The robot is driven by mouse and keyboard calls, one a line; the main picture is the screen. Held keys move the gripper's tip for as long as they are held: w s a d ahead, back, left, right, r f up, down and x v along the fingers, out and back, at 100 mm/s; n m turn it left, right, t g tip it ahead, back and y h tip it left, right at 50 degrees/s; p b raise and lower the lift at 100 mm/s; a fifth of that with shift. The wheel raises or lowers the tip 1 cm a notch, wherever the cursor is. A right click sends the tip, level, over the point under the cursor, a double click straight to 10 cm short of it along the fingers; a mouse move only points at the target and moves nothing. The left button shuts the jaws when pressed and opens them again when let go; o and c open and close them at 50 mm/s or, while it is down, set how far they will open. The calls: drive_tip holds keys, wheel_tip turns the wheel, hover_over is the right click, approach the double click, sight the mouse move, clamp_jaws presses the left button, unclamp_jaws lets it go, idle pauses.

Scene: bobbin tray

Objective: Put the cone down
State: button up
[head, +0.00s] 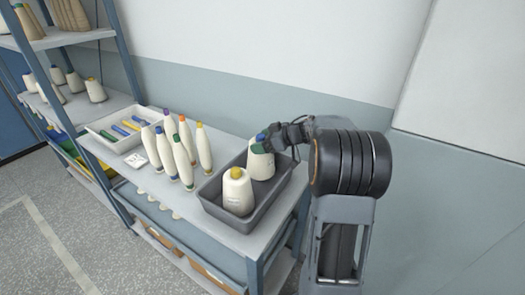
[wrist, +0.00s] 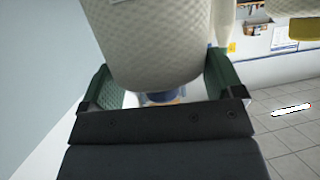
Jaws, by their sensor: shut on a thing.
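My gripper (head: 268,142) is shut on a cream cone (head: 261,163) with a blue tip, at its narrow upper end. The cone is upright at the rear part of the dark grey tray (head: 212,209); I cannot tell whether its base touches the tray floor. In the wrist view the cone (wrist: 150,40) fills the space between the green finger pads of my gripper (wrist: 160,85), its blue tip showing near the palm. A second cream cone with a yellow tip (head: 238,192) stands in the front part of the tray.
Several slim bobbins (head: 183,161) with coloured tips stand left of the tray. A white tray (head: 105,141) with coloured pieces lies farther left on the table (head: 226,237). A shelf rack (head: 124,50) with more cones stands at the left. A wall is close behind.

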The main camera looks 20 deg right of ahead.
drive_tip(key=shift+f, duration=1.7)
drive_tip(key=o, duration=1.2)
drive_tip(key=shift+f, duration=0.1)
